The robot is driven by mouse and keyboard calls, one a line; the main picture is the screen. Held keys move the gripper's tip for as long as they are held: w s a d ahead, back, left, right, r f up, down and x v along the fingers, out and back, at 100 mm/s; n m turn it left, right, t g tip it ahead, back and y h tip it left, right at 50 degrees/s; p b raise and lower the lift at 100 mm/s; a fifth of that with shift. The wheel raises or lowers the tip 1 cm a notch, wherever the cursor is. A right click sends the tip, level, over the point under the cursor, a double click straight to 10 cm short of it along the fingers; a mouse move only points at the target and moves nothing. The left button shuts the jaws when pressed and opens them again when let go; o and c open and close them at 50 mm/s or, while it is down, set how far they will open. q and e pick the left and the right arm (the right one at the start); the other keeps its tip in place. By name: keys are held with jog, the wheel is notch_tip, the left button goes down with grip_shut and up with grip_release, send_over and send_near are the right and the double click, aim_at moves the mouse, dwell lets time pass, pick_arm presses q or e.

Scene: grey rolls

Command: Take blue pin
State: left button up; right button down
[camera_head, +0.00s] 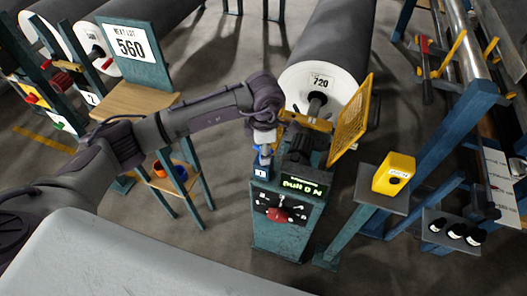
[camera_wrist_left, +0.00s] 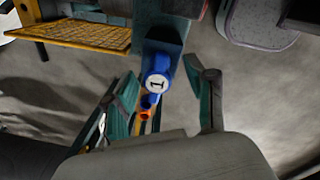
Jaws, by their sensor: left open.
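The blue pin (camera_wrist_left: 157,84) shows in the wrist view with a white end face marked 1. It lies between the two spread fingers of my left gripper (camera_wrist_left: 162,72), with a visible gap on the right side. In the head view the blue pin (camera_head: 265,150) is just under my left gripper (camera_head: 264,146), at the top of the teal machine post. A dark blue holder (camera_head: 262,172) with a 1 label is right below it. How the pin is seated is hard to see. My right gripper is not in view.
The control post (camera_head: 285,230) has a red knob and a lit display. A grey roll (camera_head: 325,60) marked 720 and a yellow mesh guard (camera_head: 350,118) stand behind it. A yellow box (camera_head: 394,174) is to the right. A small stand at left holds an orange ring (camera_head: 160,168).

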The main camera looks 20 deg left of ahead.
pick_arm(q)
jog(key=shift+f, duration=1.2)
grip_shut()
jog(key=shift+w+r, duration=0.1)
jog(key=shift+r, duration=0.05)
